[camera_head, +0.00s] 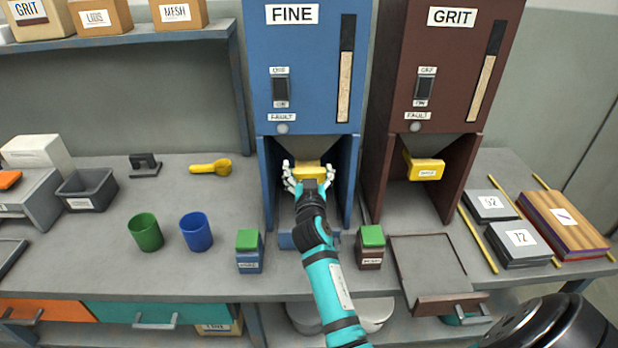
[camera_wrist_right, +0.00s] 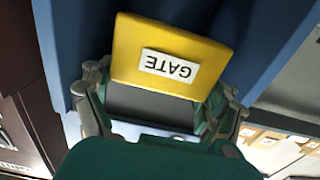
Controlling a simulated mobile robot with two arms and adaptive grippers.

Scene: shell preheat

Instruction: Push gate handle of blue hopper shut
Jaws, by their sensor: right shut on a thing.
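The blue hopper (camera_head: 311,60), labelled FINE, stands at the back of the bench. Its yellow gate handle (camera_head: 307,172) sits under the funnel, between the hopper's side walls. My right gripper (camera_head: 309,181) reaches in from the front, with a finger on each side of the handle and shut on it. In the right wrist view the yellow handle (camera_wrist_right: 185,40), with its GATE label, lies between the fingers (camera_wrist_right: 155,98). Part of the handle and the slot behind it are hidden. My left gripper is not in view.
The brown GRIT hopper (camera_head: 444,60) with its own yellow handle (camera_head: 425,169) stands to the right. Two green-topped blocks (camera_head: 249,251) (camera_head: 371,247) flank my arm. Green (camera_head: 145,232) and blue (camera_head: 196,232) cups stand left. A grey tray (camera_head: 430,268) lies front right.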

